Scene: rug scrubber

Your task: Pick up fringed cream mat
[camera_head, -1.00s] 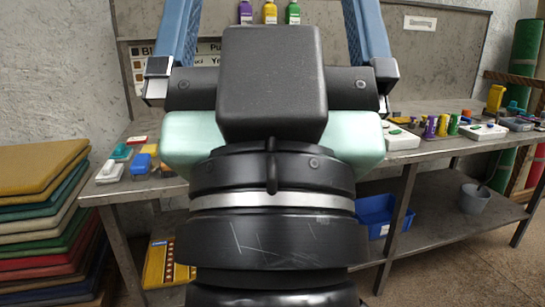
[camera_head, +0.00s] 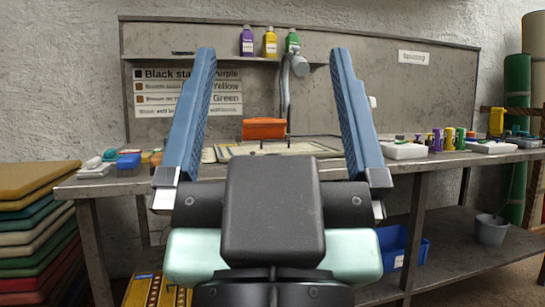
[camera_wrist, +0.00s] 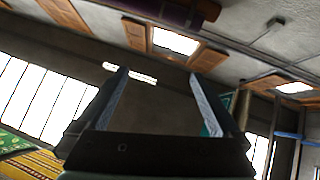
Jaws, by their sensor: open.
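A flat cream mat (camera_head: 300,148) with a darker border lies on the workbench, partly hidden behind my gripper and wrist in the head view. It looks like the fringed cream mat, but I cannot make out a fringe. My gripper (camera_head: 272,55) is raised in front of the bench with its two blue fingers spread wide apart and pointing up. Nothing is between them. In the wrist view my gripper (camera_wrist: 158,73) is also open and empty, facing the ceiling and high windows; the mat is not seen there.
An orange object (camera_head: 264,128) stands behind the mat, near a grey tap (camera_head: 287,90). Small bottles and white trays (camera_head: 403,150) line the bench's right side. A stack of folded mats (camera_head: 35,225) stands at left. A blue bin (camera_head: 392,245) and grey bucket (camera_head: 490,229) sit on the lower shelf.

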